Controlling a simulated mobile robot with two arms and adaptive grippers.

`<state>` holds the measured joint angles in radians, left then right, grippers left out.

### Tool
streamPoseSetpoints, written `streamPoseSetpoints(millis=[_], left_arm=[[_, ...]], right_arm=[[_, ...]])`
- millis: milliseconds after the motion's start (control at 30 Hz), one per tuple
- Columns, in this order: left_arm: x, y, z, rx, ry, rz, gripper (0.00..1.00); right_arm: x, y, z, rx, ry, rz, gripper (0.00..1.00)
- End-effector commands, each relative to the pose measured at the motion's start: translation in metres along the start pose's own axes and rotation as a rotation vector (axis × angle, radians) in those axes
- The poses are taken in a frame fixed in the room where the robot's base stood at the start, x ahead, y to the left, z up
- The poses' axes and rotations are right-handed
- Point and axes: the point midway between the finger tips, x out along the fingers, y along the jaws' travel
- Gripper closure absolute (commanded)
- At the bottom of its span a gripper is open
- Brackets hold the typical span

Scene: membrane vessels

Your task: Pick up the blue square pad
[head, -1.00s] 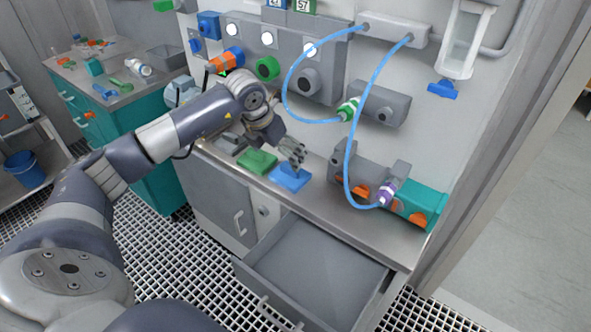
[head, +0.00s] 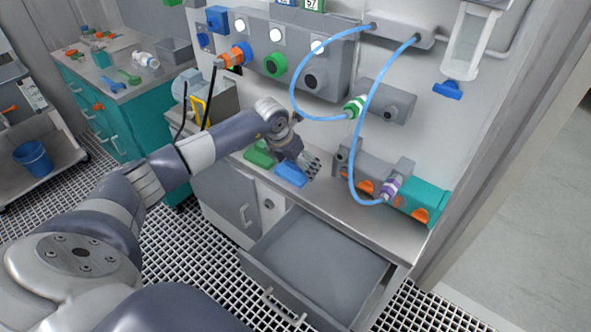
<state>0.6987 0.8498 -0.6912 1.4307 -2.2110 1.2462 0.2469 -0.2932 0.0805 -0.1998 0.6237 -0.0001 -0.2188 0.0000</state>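The blue square pad (head: 291,174) lies on the grey worktop, to the right of a green pad (head: 259,154). My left arm reaches over the bench from the left. My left gripper (head: 313,166) is just right of the blue pad, at or slightly above worktop height, and covers part of its right side. The pad appears flat on the worktop, and I see nothing held in the fingers. The fingers are too small to tell whether they are open or shut. My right gripper is not in view.
An open, empty grey drawer (head: 318,268) juts out below the worktop. Blue hoses loop down to a green connector (head: 354,106) and a purple connector (head: 391,188) at right. A teal and orange block (head: 424,201) stands at the worktop's right end.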

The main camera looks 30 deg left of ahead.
Motion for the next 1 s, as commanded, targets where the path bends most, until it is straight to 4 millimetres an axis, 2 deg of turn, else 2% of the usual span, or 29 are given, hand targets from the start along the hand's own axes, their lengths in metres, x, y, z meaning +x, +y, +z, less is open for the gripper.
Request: streamPoseSetpoints(millis=[33, 167, 200, 667, 900, 1000], left_arm=[[0.0, 0.0, 0.0, 0.0, 0.0, 0.0, 0.09], [0.0, 0.0, 0.0, 0.0, 0.0, 0.0, 0.39], [0.0, 0.0, 0.0, 0.0, 0.0, 0.0, 0.41], [-0.006, 0.0, 0.003, 0.0, -0.002, 0.0, 0.42], [-0.034, 0.0, 0.013, 0.002, -0.003, 0.002, 0.42], [-0.039, -0.011, -0.003, 0.005, 0.001, 0.001, 0.42]], right_arm=[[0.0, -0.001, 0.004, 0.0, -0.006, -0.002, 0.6], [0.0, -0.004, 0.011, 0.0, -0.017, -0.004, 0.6], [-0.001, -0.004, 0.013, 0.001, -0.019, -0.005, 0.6], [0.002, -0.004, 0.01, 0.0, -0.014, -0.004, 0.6], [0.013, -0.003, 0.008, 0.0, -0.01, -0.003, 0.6], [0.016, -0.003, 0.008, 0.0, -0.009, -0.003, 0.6]])
